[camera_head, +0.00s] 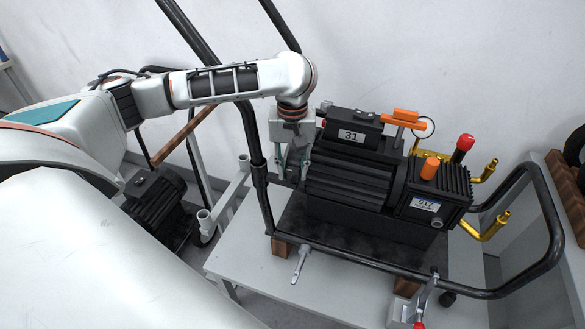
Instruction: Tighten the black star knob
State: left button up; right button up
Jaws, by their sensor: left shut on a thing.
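My left gripper (294,168) points down at the left end of the black ribbed pump (350,185). Its fingers are shut on a small dark part there, which I take to be the black star knob; the fingers and the pump's end hide most of it, so its shape and seating cannot be told. The pump sits upright on a dark base plate, with a box labelled 31 (351,132) on top and a label 517 (425,204) at its right end. My right gripper is not in view.
A black tube frame (400,277) surrounds the pump on a grey table (240,265). Orange caps (430,168), a red knob (466,142) and brass pipes (487,228) stick out at the right. A dark motor (155,205) is at the left.

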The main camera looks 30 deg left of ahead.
pick_arm(q)
jog(key=m, duration=1.5)
jog(key=shift+m, duration=0.4)
jog(key=m, duration=0.4)
jog(key=shift+a, duration=0.1)
jog(key=shift+m, duration=0.3)
jog(key=o, duration=1.1)
